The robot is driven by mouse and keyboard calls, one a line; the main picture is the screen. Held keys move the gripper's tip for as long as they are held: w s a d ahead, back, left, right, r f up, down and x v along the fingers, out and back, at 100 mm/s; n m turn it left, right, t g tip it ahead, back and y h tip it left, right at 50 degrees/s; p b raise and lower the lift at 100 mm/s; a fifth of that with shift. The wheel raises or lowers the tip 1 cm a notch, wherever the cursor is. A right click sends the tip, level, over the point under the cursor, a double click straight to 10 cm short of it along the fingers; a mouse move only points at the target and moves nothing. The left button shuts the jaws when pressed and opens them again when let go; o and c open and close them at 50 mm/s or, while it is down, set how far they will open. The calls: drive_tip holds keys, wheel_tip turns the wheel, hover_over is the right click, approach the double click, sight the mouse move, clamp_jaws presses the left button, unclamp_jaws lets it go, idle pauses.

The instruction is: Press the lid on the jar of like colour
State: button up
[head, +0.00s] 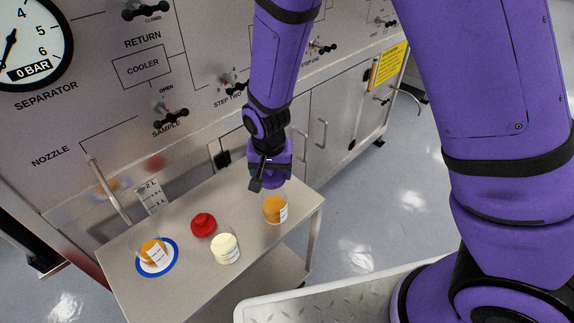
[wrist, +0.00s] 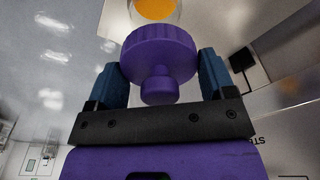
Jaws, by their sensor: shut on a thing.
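My gripper (head: 270,178) is shut on a purple lid (wrist: 158,52), a ribbed disc with a round knob. In the wrist view the lid sits between the two blue fingers of my gripper (wrist: 160,80). A clear jar with orange contents (head: 275,210) stands upright on the steel cart just below my gripper; it also shows beyond the lid in the wrist view (wrist: 156,9). The jars' own colour marks are hard to tell.
A pale ribbed tray edge (head: 330,296) lies in front.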

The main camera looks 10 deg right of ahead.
drive_tip(key=shift+s+d, duration=0.15)
drive_tip(key=shift+s, duration=0.05)
drive_tip(key=shift+f, duration=3.1)
drive_tip(key=shift+f, duration=0.15)
drive_tip(key=o, duration=0.9)
drive_tip(key=shift+c, duration=0.2)
drive_tip(key=shift+r, duration=3.5)
drive_tip(key=shift+c, duration=0.2)
